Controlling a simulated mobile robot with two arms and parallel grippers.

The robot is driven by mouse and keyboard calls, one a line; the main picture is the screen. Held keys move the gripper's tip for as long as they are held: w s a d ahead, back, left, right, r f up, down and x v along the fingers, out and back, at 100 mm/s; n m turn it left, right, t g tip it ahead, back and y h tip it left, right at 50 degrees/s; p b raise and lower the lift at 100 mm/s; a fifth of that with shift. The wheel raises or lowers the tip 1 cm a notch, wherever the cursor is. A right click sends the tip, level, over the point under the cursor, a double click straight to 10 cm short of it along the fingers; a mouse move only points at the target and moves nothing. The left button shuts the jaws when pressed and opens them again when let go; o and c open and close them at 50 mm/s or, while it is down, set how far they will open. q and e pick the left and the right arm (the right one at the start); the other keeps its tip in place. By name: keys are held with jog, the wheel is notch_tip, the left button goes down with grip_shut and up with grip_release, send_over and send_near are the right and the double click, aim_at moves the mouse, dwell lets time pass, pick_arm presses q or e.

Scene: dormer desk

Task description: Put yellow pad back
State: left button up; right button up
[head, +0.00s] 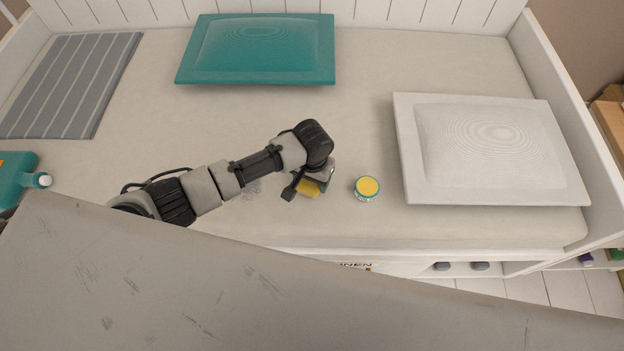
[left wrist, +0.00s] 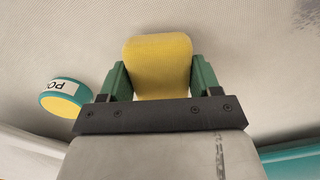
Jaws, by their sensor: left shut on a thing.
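The yellow pad (head: 311,188) is a small soft-looking block, partly hidden by my left gripper (head: 308,190) in the head view. In the left wrist view the pad (left wrist: 158,65) sits between the two green fingers of the gripper (left wrist: 160,78), which is shut on it. The pale mattress-like surface is behind the pad; I cannot tell whether the pad touches it. A round tin (head: 367,189) with a yellow top and teal rim stands just right of the gripper. It also shows in the left wrist view (left wrist: 64,97), with a partly readable label. My right gripper is not in view.
A teal cushion (head: 260,48) lies at the back and a white cushion (head: 490,150) at the right. A grey striped cloth (head: 75,82) lies at the left, and a teal bottle (head: 14,180) at the left edge. The pale surface (head: 350,115) between the cushions is clear.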

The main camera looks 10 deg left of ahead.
pick_arm(q)
jog(key=shift+f, duration=0.15)
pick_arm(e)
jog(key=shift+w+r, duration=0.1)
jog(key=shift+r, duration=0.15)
pick_arm(q)
jog(key=shift+f, duration=0.1)
jog(key=o, duration=0.9)
jog(key=shift+c, duration=0.2)
jog(key=shift+r, duration=0.5)
notch_tip(320, 180, up, 11)
jog(key=p, duration=0.3)
jog(key=shift+r, duration=0.15)
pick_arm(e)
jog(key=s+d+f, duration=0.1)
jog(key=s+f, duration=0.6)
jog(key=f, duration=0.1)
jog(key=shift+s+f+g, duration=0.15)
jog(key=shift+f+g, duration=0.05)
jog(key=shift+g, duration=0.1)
